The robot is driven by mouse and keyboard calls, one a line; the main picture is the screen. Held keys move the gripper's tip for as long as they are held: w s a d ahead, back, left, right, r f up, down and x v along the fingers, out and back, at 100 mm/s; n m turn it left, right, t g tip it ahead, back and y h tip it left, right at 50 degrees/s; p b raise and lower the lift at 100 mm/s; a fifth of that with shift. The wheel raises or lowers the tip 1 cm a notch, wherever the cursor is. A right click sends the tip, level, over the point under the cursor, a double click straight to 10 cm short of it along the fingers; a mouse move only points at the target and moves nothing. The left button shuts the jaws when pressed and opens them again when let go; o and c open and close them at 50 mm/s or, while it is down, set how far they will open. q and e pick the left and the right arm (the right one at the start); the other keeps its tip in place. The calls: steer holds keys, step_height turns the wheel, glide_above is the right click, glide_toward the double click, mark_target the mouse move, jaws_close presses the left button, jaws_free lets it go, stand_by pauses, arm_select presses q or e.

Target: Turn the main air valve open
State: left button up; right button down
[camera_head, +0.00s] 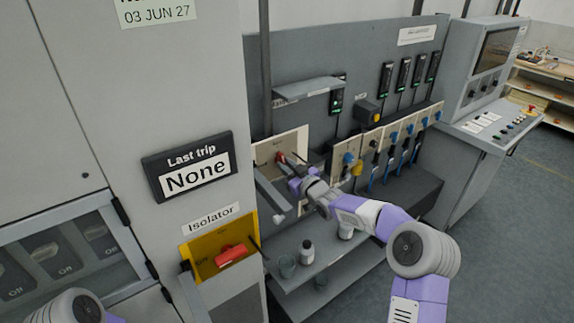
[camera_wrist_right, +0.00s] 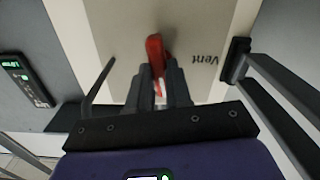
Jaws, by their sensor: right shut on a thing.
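The main air valve's red handle (camera_head: 280,157) is on a cream panel (camera_head: 290,146) on the grey rack. In the right wrist view the red handle (camera_wrist_right: 154,50) stands between my fingertips, and the word "Vent" is on the panel to its right, upside down. My right gripper (camera_head: 287,161) reaches in from the right and is shut on the handle; its fingers also show in the wrist view (camera_wrist_right: 158,75). The fingers hide part of the handle. Only a part of my left arm shows at the bottom left; its gripper is out of view.
A yellow isolator plate (camera_head: 203,268) with a red switch is on the near cabinet. A bottle (camera_head: 307,252) and cups stand on the shelf below. The floor at right is clear.

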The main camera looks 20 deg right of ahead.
steer(key=shift+m, duration=1)
steer(key=shift+p, duration=0.3)
steer(key=c, duration=1)
jaws_free()
steer(key=shift+c, duration=0.2)
steer(key=v, duration=0.7)
steer(key=shift+s, duration=0.25)
steer(key=shift+d, duration=0.1)
